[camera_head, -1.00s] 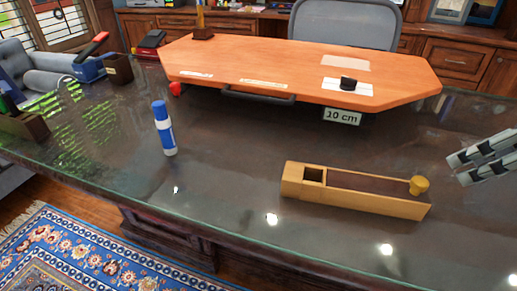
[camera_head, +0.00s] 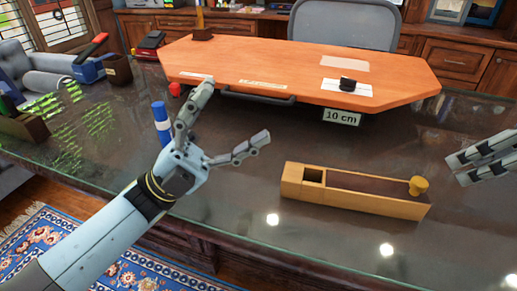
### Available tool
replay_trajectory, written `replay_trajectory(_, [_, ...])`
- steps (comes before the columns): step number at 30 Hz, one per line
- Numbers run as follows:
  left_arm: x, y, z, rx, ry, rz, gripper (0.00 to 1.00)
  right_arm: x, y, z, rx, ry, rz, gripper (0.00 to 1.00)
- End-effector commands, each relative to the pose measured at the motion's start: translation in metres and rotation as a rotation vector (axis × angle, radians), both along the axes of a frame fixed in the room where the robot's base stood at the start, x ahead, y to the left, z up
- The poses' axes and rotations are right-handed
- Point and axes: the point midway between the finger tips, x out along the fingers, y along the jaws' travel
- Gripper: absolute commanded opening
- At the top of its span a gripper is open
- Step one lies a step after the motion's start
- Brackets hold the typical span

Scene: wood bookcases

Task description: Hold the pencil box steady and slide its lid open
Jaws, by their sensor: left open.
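The pencil box (camera_head: 352,200) is a long light-wood box lying on the glass-topped desk, right of centre. Its dark brown lid (camera_head: 365,186) covers most of the top, with a small square opening near the left end. A round yellow knob (camera_head: 418,186) stands at the lid's right end. My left gripper (camera_head: 236,111) is open and empty, left of the box and apart from it, its fingers spread up and to the right. My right gripper (camera_head: 456,170) is at the right edge, right of the knob and apart from it; its fingers lie close together and the rest is cut off.
A blue and white glue stick (camera_head: 160,115) stands upright behind my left gripper, partly hidden. An orange wooden raised board (camera_head: 300,65) with a "10 cm" tag (camera_head: 342,117) stands behind the box. Glass is clear in front of the box.

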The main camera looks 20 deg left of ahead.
Motion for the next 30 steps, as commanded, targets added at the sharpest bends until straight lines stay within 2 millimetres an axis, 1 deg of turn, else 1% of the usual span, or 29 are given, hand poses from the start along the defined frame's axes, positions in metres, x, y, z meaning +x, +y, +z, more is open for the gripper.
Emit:
replay_trajectory(1, [0.008,-0.014,-0.004,0.156,-0.117,0.037,0.81,0.0,0.0,0.0,0.0,0.0,0.0,0.38])
replay_trajectory(3, [0.017,-0.03,-0.017,0.377,-0.296,0.085,0.81,0.0,0.0,0.0,0.0,0.0,0.0,0.38])
replay_trajectory(5, [0.025,-0.04,-0.031,0.557,-0.461,0.113,0.81,0.0,0.0,0.0,0.0,0.0,0.0,0.38])
replay_trajectory(6, [0.031,-0.043,-0.041,0.668,-0.573,0.127,0.81,0.0,0.0,0.0,0.0,0.0,0.0,0.38])
replay_trajectory(9, [0.047,-0.043,-0.066,0.91,-0.842,0.136,0.81,0.0,0.0,0.0,0.0,0.0,0.0,0.38])
replay_trajectory(12, [0.063,-0.034,-0.086,1.092,-1.071,0.118,0.81,0.0,0.0,0.0,0.0,0.0,0.0,0.38])
replay_trajectory(16, [0.077,-0.02,-0.104,1.238,-1.277,0.08,0.81,0.0,0.0,0.0,0.0,0.0,0.0,0.38])
replay_trajectory(18, [0.082,-0.015,-0.109,1.28,-1.341,0.063,0.81,0.0,0.0,0.0,0.0,0.0,0.0,0.38])
replay_trajectory(21, [0.085,-0.014,-0.114,1.306,-1.386,0.049,0.81,0.0,0.0,0.0,0.0,0.0,0.0,0.38])
replay_trajectory(23, [0.086,-0.019,-0.117,1.311,-1.393,0.046,0.81,0.0,0.0,0.0,0.0,0.0,0.0,0.38])
replay_trajectory(26, [0.087,-0.033,-0.122,1.309,-1.394,0.049,0.81,0.0,0.0,0.0,0.0,0.0,0.0,0.38])
replay_trajectory(30, [0.089,-0.058,-0.132,1.307,-1.392,0.049,0.81,0.0,0.0,0.0,0.0,0.0,0.0,0.38])
